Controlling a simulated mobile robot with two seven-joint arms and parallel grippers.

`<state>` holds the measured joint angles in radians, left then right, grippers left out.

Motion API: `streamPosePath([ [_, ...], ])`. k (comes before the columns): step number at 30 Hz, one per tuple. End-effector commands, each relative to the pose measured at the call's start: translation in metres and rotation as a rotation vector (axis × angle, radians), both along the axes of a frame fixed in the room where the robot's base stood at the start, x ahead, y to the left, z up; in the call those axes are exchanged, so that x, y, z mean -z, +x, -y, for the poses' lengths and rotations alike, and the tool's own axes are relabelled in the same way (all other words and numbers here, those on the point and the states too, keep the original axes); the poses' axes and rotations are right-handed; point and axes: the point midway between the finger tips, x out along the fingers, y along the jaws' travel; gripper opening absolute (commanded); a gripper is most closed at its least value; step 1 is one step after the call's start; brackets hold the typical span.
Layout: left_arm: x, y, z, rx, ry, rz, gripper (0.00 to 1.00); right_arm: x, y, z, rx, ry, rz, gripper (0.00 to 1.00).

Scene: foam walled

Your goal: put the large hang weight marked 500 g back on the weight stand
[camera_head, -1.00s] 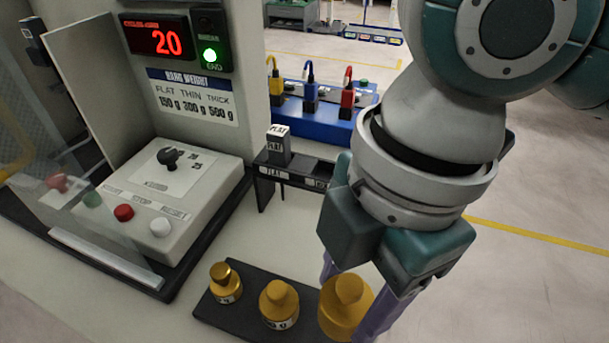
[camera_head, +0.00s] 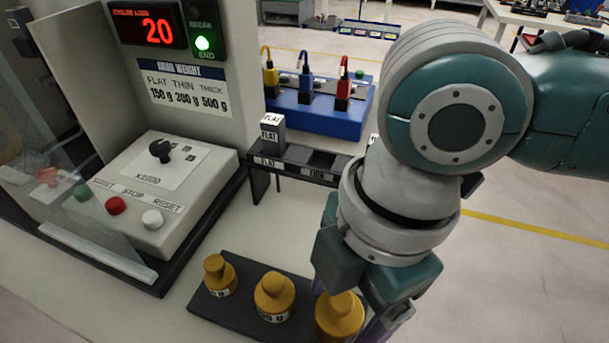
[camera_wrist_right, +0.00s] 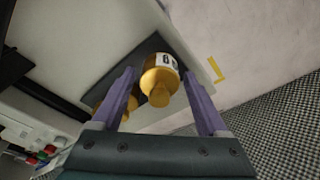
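The large gold hang weight (camera_head: 340,318) stands upright at the right end of the black weight stand (camera_head: 240,316). It also shows in the right wrist view (camera_wrist_right: 160,82), with part of its label visible. My right gripper (camera_wrist_right: 162,85) has its purple fingers on either side of the weight, with narrow gaps between them and it, so it looks open. In the head view my right gripper (camera_head: 350,308) is above and around the weight, and its fingertips are partly hidden. My left gripper is not in view.
Two smaller gold weights, a small one (camera_head: 220,276) and a middle one (camera_head: 274,297), stand on the same stand. A machine panel (camera_head: 150,185) with buttons is at left. A black rack (camera_head: 300,158) with a grey block and a blue box (camera_head: 318,114) lie behind.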

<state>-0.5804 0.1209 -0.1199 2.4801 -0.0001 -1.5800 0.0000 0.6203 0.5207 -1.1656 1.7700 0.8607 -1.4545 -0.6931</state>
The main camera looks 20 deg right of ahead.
Motion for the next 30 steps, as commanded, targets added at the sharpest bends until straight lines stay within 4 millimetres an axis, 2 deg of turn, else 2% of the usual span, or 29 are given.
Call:
streamPosePath([
  [3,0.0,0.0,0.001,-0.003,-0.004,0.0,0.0,0.0,0.0,0.0,0.0,0.0,0.0,0.88],
  [9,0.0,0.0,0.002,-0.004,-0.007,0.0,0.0,-0.001,0.0,0.0,0.0,0.0,0.0,0.88],
  [13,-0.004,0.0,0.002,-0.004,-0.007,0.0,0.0,-0.01,0.001,0.001,0.0,0.002,0.003,0.88],
  [24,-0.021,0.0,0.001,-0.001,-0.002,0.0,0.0,-0.089,0.003,0.012,0.001,0.002,0.004,0.88],
  [30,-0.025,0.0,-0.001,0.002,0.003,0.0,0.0,-0.116,0.004,0.016,0.001,0.001,0.002,0.88],
])
